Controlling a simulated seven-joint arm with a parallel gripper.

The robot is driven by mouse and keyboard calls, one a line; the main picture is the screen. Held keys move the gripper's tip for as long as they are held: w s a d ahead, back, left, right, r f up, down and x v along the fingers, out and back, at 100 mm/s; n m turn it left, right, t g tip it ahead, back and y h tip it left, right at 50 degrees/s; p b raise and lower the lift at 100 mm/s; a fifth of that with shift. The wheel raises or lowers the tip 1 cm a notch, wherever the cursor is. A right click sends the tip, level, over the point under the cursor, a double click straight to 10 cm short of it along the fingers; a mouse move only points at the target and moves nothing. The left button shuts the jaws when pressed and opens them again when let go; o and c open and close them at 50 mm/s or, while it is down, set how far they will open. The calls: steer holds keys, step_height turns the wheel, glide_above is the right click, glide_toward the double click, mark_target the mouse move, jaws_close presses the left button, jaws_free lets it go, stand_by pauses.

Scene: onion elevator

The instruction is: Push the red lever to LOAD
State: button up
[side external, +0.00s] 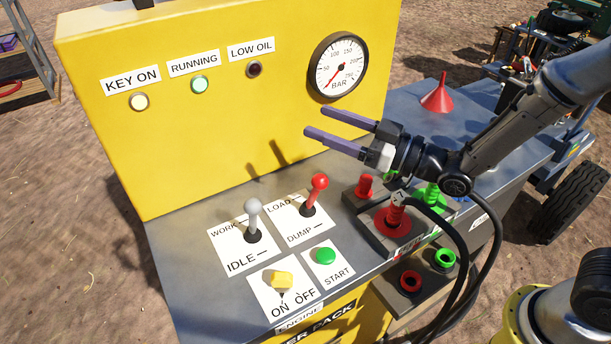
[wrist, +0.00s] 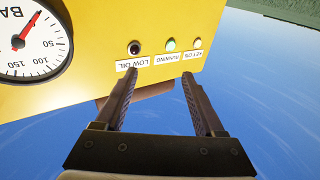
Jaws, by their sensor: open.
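The red lever (side external: 319,182) has a round knob and stands on a white plate marked LOAD (side external: 280,205) at its back left and DUMP (side external: 299,239) at its front. It leans slightly right in the picture; I cannot tell which mark it is set to. My gripper (side external: 315,120) is open and empty, above the lever and apart from it, with its fingers pointing left along the yellow panel (side external: 200,140). The wrist view also shows my gripper (wrist: 158,75) with its fingers spread and nothing between them. The lever is not visible in the wrist view.
A grey lever (side external: 253,212) marked WORK and IDLE stands left of the red one. A green START button (side external: 326,256) and a yellow ON/OFF switch (side external: 282,279) are in front. A gauge (side external: 338,67) is on the panel.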

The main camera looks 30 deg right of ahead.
steer(key=g, duration=0.1)
glide_above(317, 182)
steer(key=d, duration=0.1)
steer(key=f, duration=0.5)
steer(key=shift+w+f, duration=0.25)
steer(key=shift+w, duration=0.05)
step_height(317, 182, down, 6)
steer(key=shift+f, duration=0.1)
steer(key=shift+w+a+f, duration=0.1)
steer(key=shift+w+f, duration=0.1)
steer(key=shift+w, duration=0.05)
steer(key=shift+x, duration=1.2)
steer(key=shift+c, duration=0.3)
jaws_close()
